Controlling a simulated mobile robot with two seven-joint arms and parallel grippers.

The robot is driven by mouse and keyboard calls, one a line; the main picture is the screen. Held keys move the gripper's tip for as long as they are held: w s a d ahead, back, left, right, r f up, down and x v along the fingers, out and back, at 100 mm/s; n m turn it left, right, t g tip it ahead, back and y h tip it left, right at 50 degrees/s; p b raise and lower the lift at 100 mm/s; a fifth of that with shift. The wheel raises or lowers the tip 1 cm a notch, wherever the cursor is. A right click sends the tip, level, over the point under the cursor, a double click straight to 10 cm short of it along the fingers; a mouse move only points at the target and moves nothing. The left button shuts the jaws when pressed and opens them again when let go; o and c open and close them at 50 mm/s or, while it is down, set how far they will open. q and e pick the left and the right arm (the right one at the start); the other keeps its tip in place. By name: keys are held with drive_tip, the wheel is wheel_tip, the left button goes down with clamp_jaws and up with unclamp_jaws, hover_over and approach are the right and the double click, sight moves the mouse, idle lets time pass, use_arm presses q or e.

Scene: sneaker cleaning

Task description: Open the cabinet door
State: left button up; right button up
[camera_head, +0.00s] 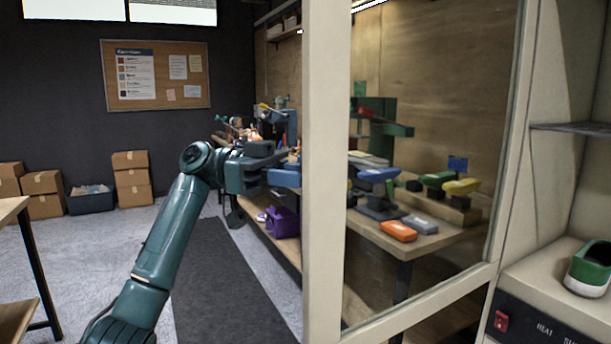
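The cabinet door is a beige frame (326,190) around a clear glass pane. It stands swung out from the cabinet (540,275) at the right, with its free edge in the middle of the view. A green and white sneaker (590,268) sits inside the cabinet, cut off by the picture's edge. My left arm comes in from the lower left. My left gripper (283,172) is at the door's free edge, and its fingertips are not clearly visible there. I cannot tell whether it touches the door. My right gripper is not in view.
A dark mat (225,290) lies on the floor. Cardboard boxes (131,178) stand by the back wall. A table (12,212) edges in at left.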

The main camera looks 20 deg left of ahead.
use_arm(q)
drive_tip(key=a, duration=1.3)
drive_tip(key=shift+a, duration=0.15)
drive_tip(key=shift+w, duration=0.15)
